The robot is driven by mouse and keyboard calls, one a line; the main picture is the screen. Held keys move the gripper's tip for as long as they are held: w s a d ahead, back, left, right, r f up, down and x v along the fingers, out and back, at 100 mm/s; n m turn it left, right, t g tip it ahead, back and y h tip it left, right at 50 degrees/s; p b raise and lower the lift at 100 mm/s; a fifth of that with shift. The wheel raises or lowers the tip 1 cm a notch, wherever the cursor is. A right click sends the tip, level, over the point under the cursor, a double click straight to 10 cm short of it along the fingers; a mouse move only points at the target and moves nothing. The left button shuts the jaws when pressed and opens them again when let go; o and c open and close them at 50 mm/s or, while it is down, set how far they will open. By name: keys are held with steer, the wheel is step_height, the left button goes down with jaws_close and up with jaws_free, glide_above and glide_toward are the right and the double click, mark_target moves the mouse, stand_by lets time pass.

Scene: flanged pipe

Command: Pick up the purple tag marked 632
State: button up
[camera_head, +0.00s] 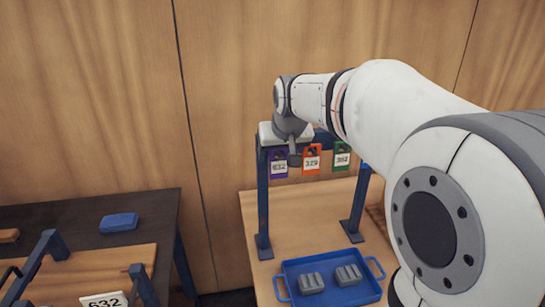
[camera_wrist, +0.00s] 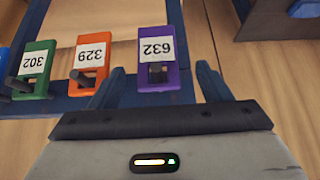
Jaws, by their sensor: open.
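The purple tag marked 632 (camera_head: 278,165) hangs at the left end of a blue rack (camera_head: 262,205). In the wrist view the purple tag (camera_wrist: 158,65) appears upside down, with a white label and a peg through its hole. My gripper (camera_wrist: 160,68) is open, with one finger on each side of the tag and apart from it. In the head view my gripper (camera_head: 294,155) is at the rack's left end, just beside the purple tag, and partly hides the crossbar.
An orange tag marked 329 (camera_head: 311,159) and a green tag marked 302 (camera_head: 341,156) hang alongside. A blue tray (camera_head: 328,297) with two grey blocks lies below.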

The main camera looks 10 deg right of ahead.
mark_target(279, 160)
steer(key=p+x, duration=0.1)
steer(key=x, duration=0.3)
steer(key=shift+w+d+f, duration=0.15)
steer(key=shift+w+f, duration=0.1)
steer(key=shift+f, duration=0.05)
steer(key=c, duration=1.1)
